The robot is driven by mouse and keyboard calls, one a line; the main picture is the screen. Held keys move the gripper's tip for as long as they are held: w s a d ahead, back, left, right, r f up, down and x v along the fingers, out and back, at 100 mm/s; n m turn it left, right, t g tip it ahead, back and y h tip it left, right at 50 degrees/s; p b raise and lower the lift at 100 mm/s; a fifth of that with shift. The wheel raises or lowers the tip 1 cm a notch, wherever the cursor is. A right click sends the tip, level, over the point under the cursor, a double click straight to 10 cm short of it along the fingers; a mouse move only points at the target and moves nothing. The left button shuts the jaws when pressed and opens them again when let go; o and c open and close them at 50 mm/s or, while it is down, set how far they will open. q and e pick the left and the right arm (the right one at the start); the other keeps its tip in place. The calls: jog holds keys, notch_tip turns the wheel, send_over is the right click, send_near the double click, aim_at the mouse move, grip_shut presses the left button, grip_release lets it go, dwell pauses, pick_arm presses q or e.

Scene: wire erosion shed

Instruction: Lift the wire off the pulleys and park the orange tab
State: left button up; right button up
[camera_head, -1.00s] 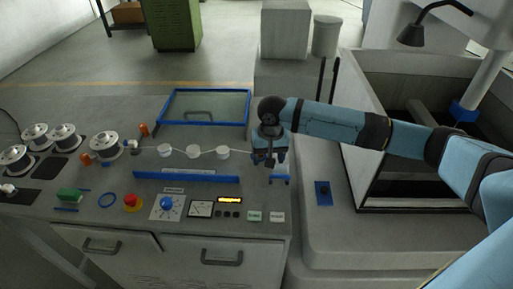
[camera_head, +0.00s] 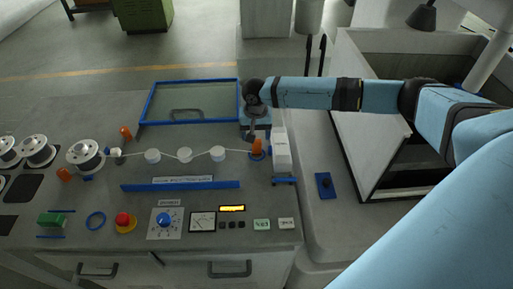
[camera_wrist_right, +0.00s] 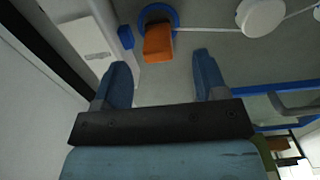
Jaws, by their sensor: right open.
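The pale wire (camera_head: 200,153) runs along the three white pulleys (camera_head: 184,155) to the orange tab (camera_head: 257,147) at its right end. In the right wrist view the orange tab (camera_wrist_right: 158,43) stands at a blue ring (camera_wrist_right: 150,12), with the wire (camera_wrist_right: 205,28) leading from it to a white pulley (camera_wrist_right: 260,15). My right gripper (camera_head: 255,132) is just behind the tab in the head view. In the wrist view its fingers (camera_wrist_right: 163,80) are spread and empty, with the tab beyond them and apart. My left gripper is not in view.
A white box (camera_head: 281,152) stands right of the tab. A blue-framed glass panel (camera_head: 190,81) lies behind the pulleys, and a blue rail (camera_head: 180,185) lies in front. Other orange pieces (camera_head: 126,132) and wire spools (camera_head: 86,155) sit to the left.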

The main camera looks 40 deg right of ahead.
aim_at(257, 140)
jog(key=shift+f, duration=0.35)
jog(key=f, duration=0.1)
jog(key=f+p, duration=0.1)
jog(key=f, duration=0.2)
jog(key=shift+w+d+f, duration=0.15)
jog(key=shift+d+f, duration=0.15)
jog(key=shift+f, duration=0.35)
jog(key=c, duration=1)
jog(key=shift+c, duration=0.2)
jog(key=shift+r, duration=0.1)
